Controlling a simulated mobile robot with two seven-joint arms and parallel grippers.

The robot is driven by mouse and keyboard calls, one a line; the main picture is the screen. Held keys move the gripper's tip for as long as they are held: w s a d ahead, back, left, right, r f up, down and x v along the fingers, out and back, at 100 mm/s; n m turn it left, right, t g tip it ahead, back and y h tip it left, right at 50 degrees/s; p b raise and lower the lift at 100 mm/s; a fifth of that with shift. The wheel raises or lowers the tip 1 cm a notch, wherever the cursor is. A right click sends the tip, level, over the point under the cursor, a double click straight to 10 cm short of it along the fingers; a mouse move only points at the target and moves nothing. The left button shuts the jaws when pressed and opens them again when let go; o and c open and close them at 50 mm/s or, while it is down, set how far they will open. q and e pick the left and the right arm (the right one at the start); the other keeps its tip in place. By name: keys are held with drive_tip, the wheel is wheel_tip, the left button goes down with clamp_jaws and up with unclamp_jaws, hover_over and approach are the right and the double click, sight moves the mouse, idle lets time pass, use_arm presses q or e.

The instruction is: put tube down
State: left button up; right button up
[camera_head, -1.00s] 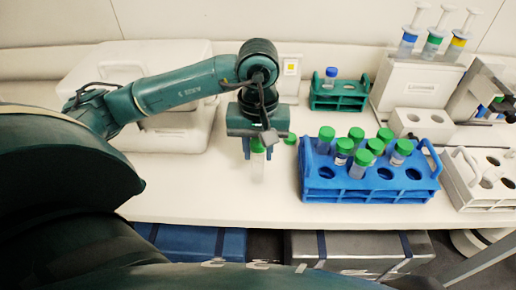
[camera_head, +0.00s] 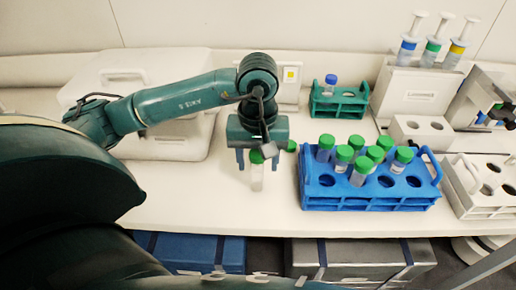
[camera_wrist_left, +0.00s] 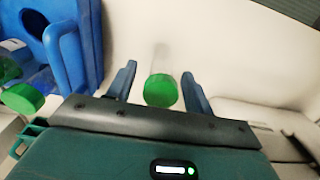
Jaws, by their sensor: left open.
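A clear tube with a green cap (camera_head: 257,183) stands about upright over the white bench, left of the blue rack (camera_head: 370,203). My left gripper (camera_head: 257,162) is open, with one finger on each side of this tube and gaps beside the cap. In the left wrist view the green cap (camera_wrist_left: 160,91) sits between the spread fingers (camera_wrist_left: 160,84), apart from both. I cannot tell whether the tube's base touches the bench. My right gripper is not in view.
The blue rack holds several green-capped tubes. Another green cap (camera_head: 291,146) shows just right of my gripper. A green rack (camera_head: 339,108) with a blue-capped tube stands behind. A white case (camera_head: 175,145) is at left. The bench front is clear.

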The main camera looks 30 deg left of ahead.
use_arm(q)
wheel_tip(320, 180, up, 12)
idle(0.4)
drive_tip(key=shift+s, duration=0.1)
idle(0.5)
